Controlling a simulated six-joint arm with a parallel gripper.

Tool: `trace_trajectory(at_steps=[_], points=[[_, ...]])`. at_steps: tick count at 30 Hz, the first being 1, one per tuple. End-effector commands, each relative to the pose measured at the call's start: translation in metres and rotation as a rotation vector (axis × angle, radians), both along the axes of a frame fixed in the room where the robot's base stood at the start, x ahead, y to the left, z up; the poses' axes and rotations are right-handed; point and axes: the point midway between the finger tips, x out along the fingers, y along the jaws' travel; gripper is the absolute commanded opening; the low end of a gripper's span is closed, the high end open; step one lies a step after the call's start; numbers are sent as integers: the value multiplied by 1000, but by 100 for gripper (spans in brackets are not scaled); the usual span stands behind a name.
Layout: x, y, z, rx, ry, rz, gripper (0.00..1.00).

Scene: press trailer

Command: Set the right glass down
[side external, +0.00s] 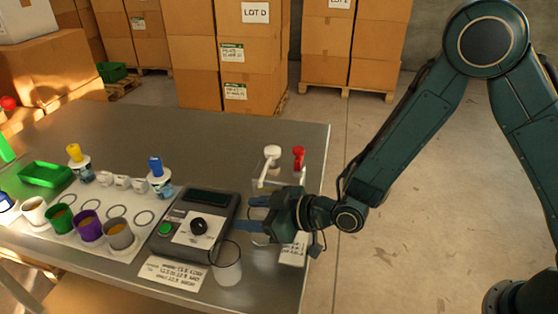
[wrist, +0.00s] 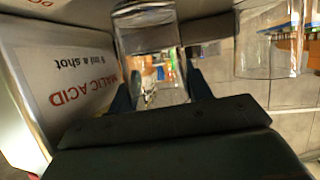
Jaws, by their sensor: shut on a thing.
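My gripper (side external: 250,214) is low over the front right of the steel table, beside the scale. Its two blue fingers are shut on a clear glass (wrist: 150,40), which shows between them in the wrist view. In the side view this glass is hard to make out behind the fingers, and I cannot tell whether its base touches the table. A second clear glass (side external: 228,268) stands upright on the table in front of the scale, apart from the held one. A clear glass also shows at the right of the wrist view (wrist: 270,50).
White and red tools (side external: 298,158) stand behind. Several filled cups line a white mat (side external: 85,205). The table's right edge is close.

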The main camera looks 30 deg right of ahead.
Motion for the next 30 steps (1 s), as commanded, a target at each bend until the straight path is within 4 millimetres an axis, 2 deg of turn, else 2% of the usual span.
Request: trace_trajectory(at_steps=[4,5,7,8,21,30], points=[[0,0,-3,0,0,0,20],[0,0,-3,0,0,0,56],[0,0,-3,0,0,0,69],[0,0,-3,0,0,0,72],[0,0,1,1,-1,0,72],[-19,-14,11,0,0,-1,72]])
